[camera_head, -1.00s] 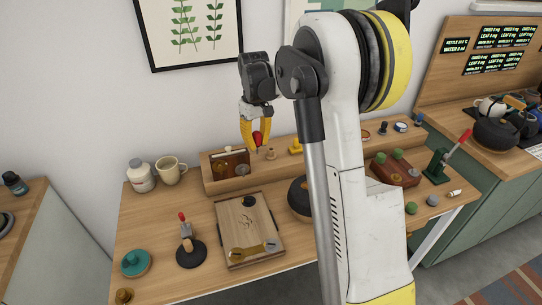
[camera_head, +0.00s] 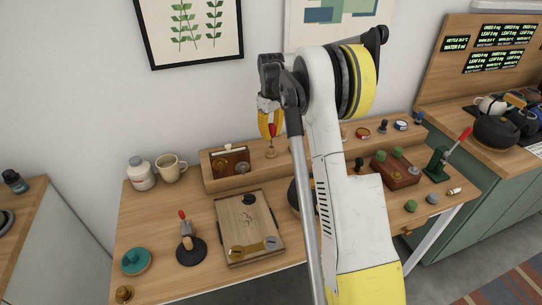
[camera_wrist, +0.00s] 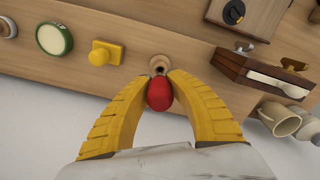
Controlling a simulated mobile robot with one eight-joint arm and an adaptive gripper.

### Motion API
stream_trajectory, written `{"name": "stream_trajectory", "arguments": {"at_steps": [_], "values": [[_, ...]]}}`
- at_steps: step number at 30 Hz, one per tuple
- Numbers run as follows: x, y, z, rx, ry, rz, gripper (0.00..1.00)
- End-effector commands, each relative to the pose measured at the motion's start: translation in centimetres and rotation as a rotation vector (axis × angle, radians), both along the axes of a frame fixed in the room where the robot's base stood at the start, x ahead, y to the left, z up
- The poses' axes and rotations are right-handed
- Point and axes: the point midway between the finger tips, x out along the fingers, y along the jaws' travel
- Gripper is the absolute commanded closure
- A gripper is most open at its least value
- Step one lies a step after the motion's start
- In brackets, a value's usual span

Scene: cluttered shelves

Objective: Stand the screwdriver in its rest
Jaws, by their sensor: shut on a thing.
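My gripper (camera_head: 270,122) is shut on the red-handled screwdriver (camera_head: 272,130), above the long wooden shelf at the back of the bench. The wrist view shows the red handle (camera_wrist: 159,94) between the two yellow fingers. A small round wooden rest (camera_head: 270,153) stands on the shelf directly below the gripper. It also shows in the wrist view (camera_wrist: 160,61), just beyond the fingertips, with a dark hole. The screwdriver's shaft is mostly hidden, and I cannot tell whether its tip is in the hole.
A wooden box with a card (camera_head: 229,163) stands left of the rest. A yellow knobbed piece (camera_wrist: 105,53) and a green-rimmed round piece (camera_wrist: 54,39) stand on the other side. A cup (camera_head: 171,168) and white jar (camera_head: 140,174) are farther left. A wooden board (camera_head: 240,215) lies in front.

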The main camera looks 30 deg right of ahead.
Motion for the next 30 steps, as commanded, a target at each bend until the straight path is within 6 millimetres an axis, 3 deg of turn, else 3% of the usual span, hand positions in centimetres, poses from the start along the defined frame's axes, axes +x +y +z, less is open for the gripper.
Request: {"name": "stream_trajectory", "arguments": {"at_steps": [30], "values": [[0.0, 0.0, -1.4, 0.000, 0.000, 0.000, 1.00]]}}
